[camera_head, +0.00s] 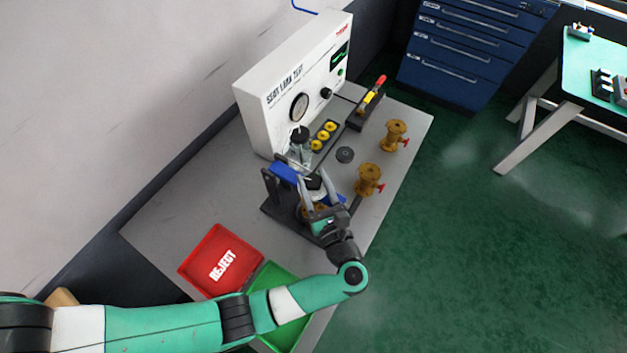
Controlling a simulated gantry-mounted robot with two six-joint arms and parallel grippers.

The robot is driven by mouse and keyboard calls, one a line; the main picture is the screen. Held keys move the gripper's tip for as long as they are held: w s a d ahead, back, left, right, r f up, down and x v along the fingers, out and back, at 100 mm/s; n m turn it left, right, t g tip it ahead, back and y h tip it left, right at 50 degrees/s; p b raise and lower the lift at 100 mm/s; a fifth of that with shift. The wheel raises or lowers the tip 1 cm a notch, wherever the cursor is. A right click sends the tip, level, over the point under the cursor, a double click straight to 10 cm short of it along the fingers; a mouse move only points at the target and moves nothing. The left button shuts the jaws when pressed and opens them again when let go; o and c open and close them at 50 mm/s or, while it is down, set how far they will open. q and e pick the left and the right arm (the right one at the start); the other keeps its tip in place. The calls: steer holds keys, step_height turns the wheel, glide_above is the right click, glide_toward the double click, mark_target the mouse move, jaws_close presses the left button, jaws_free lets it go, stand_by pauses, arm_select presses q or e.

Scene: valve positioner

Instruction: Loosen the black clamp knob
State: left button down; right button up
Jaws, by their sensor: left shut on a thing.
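My left gripper (314,183) reaches in over the vise-like fixture on the table. Its two grey fingers are shut on a dark round piece, which looks like the black clamp knob (314,182); the fingers partly hide it. The fixture has a dark base and upright and a blue jaw block (284,172). A bit of a brass-coloured part (305,213) shows low in the fixture, mostly behind the gripper. Another black knob (300,132) tops a metal post just behind. My right gripper is not in view.
The white seat leak test box (290,95) stands behind the fixture. Two brass valves with red handles (396,134) (368,180) and a black disc (345,155) stand to the right. A red reject tray (221,262) and a green tray (262,276) lie in front, the green partly under my arm.

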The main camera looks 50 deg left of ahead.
arm_select(q)
steer(key=shift+c, duration=1.4)
jaws_free()
steer(key=b+v, duration=0.1)
steer(key=v, duration=1)
steer(key=shift+d+b, duration=0.3)
steer(key=shift+a, duration=0.1)
